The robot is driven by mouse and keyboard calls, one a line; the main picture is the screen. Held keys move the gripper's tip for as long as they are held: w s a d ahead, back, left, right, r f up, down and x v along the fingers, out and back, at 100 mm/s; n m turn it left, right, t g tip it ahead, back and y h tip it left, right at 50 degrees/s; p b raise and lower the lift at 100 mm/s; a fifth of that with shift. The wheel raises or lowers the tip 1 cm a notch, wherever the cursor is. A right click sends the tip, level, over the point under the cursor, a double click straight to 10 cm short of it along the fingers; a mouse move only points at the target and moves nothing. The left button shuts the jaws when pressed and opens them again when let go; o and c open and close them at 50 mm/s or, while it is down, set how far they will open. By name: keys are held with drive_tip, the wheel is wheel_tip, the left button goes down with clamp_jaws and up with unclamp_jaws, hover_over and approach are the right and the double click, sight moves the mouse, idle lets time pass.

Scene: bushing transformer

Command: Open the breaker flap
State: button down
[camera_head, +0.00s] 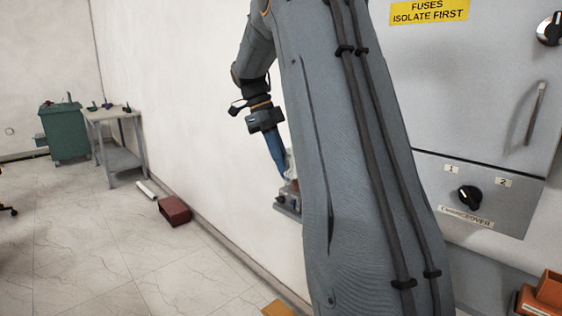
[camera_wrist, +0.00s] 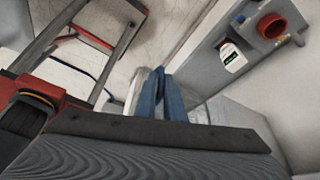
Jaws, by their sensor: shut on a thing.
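My gripper (camera_head: 279,172) reaches down beside the wall in the head view, with its blue fingers pointing away from the wrist. The fingers also show in the wrist view (camera_wrist: 160,78), close together at their tips. They look shut on a thin pale edge, which I take to be the breaker flap (camera_wrist: 135,90). That pale panel stands just left of the fingers in the wrist view. Most of the flap is hidden by the fingers and the dark wrist part. My arm hides much of the wall near it in the head view.
A red-framed cart (camera_wrist: 70,92) is at the left. A grey cabinet (camera_head: 470,110) with a changeover knob stands right. A red box (camera_head: 174,211) lies on open floor.

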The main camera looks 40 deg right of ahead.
drive_tip(key=shift+d, duration=0.2)
drive_tip(key=c, duration=1.9)
unclamp_jaws()
drive_tip(key=shift+d, duration=0.15)
drive_tip(key=shift+a, duration=0.2)
drive_tip(key=shift+r, duration=0.15)
drive_tip(key=b+v, duration=0.1)
drive_tip(key=v, duration=0.6)
drive_tip(key=shift+r+b, duration=0.25)
drive_tip(key=shift+b, duration=0.05)
drive_tip(key=shift+w+a+f, duration=0.1)
drive_tip(key=shift+a, duration=0.05)
